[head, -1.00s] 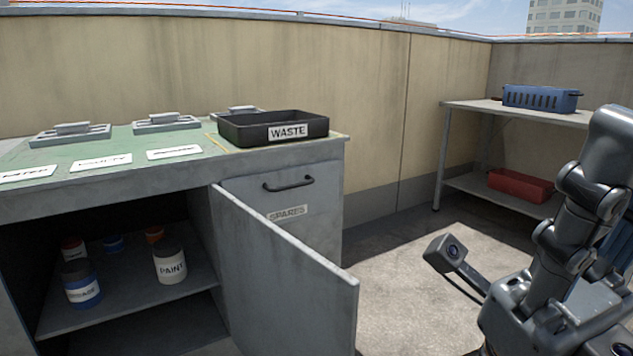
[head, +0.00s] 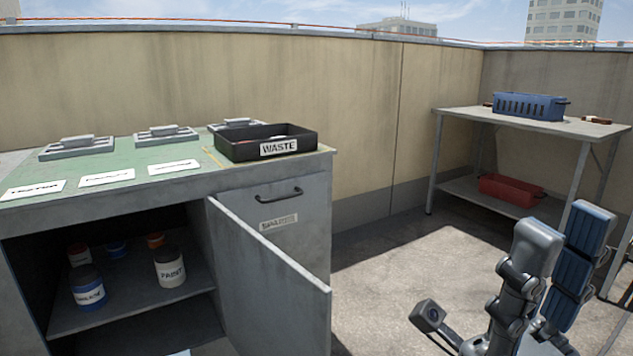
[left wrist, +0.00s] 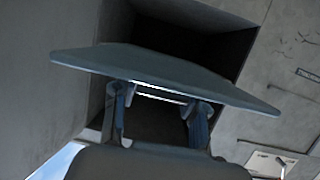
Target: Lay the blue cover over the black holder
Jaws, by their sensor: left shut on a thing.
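My left gripper (left wrist: 160,96) is shut on a flat, dark blue-grey panel (left wrist: 165,65), which looks like the blue cover. The panel spans the left wrist view and is tilted, in front of a dark cabinet opening. Neither shows clearly in the head view. My right arm (head: 515,290) stands at the lower right of the head view; its fingers cannot be made out. I cannot surely identify the black holder. A black tray labelled WASTE (head: 302,146) stands on the bench's right end.
The bench (head: 110,207) carries several grey handled pieces and white labels. Its cabinet door (head: 270,285) stands open, with paint tins (head: 169,268) inside. A shelf table (head: 465,109) at the right holds a blue basket (head: 528,106) and a red bin (head: 510,190). Floor between is clear.

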